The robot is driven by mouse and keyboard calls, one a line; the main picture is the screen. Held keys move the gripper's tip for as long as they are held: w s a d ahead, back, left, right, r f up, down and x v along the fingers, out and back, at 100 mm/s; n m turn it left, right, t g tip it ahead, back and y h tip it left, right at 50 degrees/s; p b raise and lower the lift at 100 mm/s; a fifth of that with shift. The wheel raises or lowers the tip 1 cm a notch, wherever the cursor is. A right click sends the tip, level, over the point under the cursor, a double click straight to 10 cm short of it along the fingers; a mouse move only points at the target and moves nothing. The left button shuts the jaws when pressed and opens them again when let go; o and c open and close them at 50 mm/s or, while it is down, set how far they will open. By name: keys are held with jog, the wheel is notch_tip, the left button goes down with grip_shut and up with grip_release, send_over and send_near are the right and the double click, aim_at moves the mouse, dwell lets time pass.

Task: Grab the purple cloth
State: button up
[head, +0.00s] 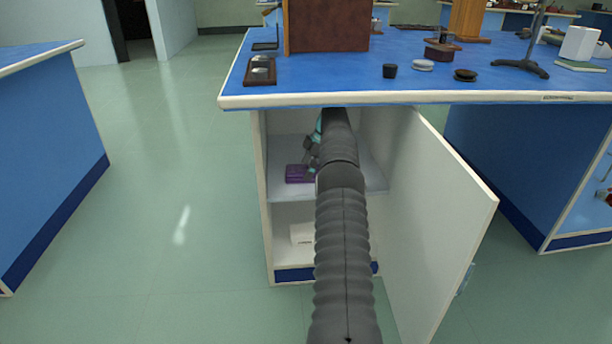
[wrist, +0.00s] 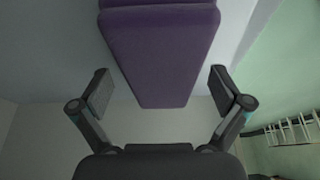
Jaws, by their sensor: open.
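The purple cloth (head: 298,173) lies folded on the shelf inside the open cabinet under the blue bench, partly hidden by my arm in the head view. In the wrist view the cloth (wrist: 160,55) fills the upper middle, its near end reaching between my fingers. My gripper (wrist: 160,92) is open, with one finger on each side of the cloth and a gap to it on both sides. In the head view my gripper (head: 311,155) is inside the cabinet by the cloth, mostly hidden behind my arm.
The cabinet door (head: 430,220) stands open at the right of my arm. The bench top (head: 330,88) overhangs the shelf (head: 375,180). A pale object (head: 302,234) lies in the lower compartment. The floor to the left is clear.

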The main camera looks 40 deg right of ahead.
jog(key=shift+c, duration=0.2)
jog(key=c, duration=1.2)
jog(key=shift+r, duration=0.15)
